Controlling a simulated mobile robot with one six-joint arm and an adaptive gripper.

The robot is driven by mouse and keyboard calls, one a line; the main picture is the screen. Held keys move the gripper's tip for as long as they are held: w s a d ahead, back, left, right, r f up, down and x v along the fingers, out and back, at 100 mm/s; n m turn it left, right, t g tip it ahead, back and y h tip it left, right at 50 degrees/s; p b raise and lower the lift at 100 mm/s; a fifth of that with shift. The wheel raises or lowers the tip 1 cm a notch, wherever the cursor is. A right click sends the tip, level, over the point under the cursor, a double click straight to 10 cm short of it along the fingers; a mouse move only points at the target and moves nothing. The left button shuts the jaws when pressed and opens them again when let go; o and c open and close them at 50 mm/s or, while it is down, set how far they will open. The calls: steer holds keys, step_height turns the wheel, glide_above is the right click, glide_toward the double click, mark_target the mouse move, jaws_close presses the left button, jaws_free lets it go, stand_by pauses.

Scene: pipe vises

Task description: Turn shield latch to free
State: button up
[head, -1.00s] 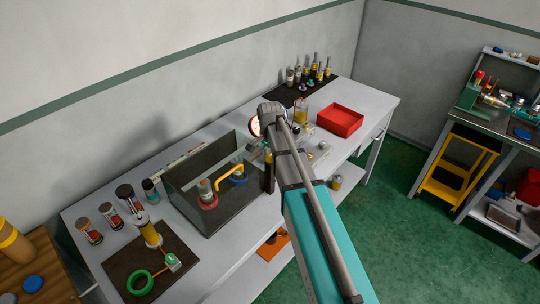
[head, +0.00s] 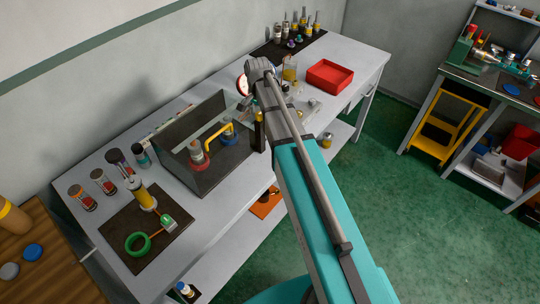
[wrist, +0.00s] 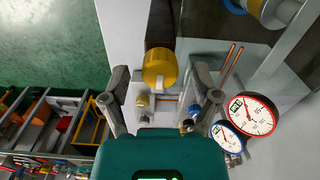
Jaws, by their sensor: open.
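My gripper (wrist: 161,88) shows in the wrist view with its two grey fingers spread apart. A dark cylinder with a yellow end (wrist: 160,68) lies between and just beyond the fingertips; contact cannot be told. In the head view my arm hides the gripper. A dark box-shaped shield (head: 178,165) with clear panels stands on the bench, with a bent yellow pipe (head: 216,131) inside. A dark upright cylinder (head: 258,134) stands at its right end, beside my arm. I cannot make out for certain which part is the shield latch or its position.
A red-rimmed gauge (wrist: 248,117) and a blue-rimmed gauge (wrist: 226,139) are right of the gripper, near copper rods (wrist: 231,62). A red tray (head: 329,76) sits farther along the bench. A dark mat (head: 117,228) with a green ring (head: 138,244) lies at the near end.

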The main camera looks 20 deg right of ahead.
mark_target(259, 114)
steer(key=n, duration=0.8)
steer(key=shift+n, duration=0.4)
steer(key=n, duration=0.8)
step_height(259, 114, up, 14)
steer(key=p, duration=1.4)
steer(key=s+a+f+m+b, duration=0.1)
steer(key=s+f+m+b, duration=0.6)
steer(key=s+f+b, duration=0.9)
steer(key=s, duration=0.3)
steer(key=shift+s+a+f+b, duration=0.15)
steer(key=shift+f+b, duration=0.25)
stand_by(1.6)
